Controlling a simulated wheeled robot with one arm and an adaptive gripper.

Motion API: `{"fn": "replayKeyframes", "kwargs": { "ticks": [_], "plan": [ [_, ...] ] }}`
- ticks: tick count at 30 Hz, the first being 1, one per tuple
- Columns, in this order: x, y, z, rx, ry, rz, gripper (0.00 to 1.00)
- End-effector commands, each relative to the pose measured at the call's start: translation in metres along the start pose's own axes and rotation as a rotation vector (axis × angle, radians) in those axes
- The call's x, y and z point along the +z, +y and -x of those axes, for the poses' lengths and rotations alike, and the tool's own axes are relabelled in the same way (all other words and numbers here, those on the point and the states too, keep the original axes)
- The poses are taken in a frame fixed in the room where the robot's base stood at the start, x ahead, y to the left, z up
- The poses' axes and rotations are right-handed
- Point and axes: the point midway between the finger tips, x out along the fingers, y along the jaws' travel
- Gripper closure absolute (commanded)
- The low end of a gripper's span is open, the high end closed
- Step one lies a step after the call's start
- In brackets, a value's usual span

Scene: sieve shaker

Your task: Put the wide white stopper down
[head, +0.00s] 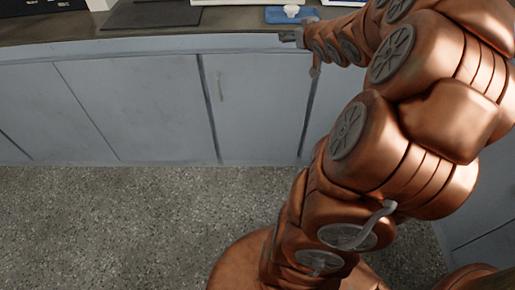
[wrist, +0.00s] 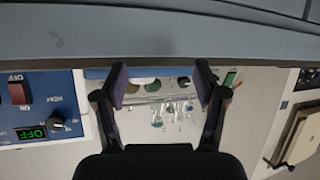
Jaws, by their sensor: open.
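A white stopper-like piece (head: 291,10) with a wide top stands on a blue tray or mat (head: 274,17) at the counter's front edge in the head view. I cannot tell for sure that it is the wide white stopper. My gripper (head: 286,37) is just in front of the counter edge, below and apart from the white piece. In the wrist view my gripper (wrist: 161,84) has its two fingers spread wide, with nothing held between them. I cannot make out the stopper in the wrist view.
The dark countertop (head: 225,20) holds a black flat mat (head: 152,14) at left. Grey cabinet doors (head: 150,105) stand below. The wrist view shows a blue heater panel (wrist: 42,110) at left, small glassware (wrist: 170,110) beyond the fingers and a framed box (wrist: 298,135) at right.

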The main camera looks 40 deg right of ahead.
Motion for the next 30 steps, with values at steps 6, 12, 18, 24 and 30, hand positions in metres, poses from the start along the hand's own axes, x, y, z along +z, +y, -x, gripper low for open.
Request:
{"fn": "replayKeyframes", "kwargs": {
  "ticks": [6, 12, 18, 24, 30],
  "plan": [
    [0.042, -0.054, 0.011, 0.04, -0.249, 0.046, 0.29],
    [0.096, -0.11, 0.053, 0.047, -0.526, 0.097, 0.29],
    [0.152, -0.165, 0.124, 0.008, -0.816, 0.157, 0.29],
    [0.204, -0.216, 0.219, -0.084, -1.108, 0.229, 0.29],
    [0.235, -0.247, 0.303, -0.187, -1.332, 0.289, 0.29]
  ]
}}
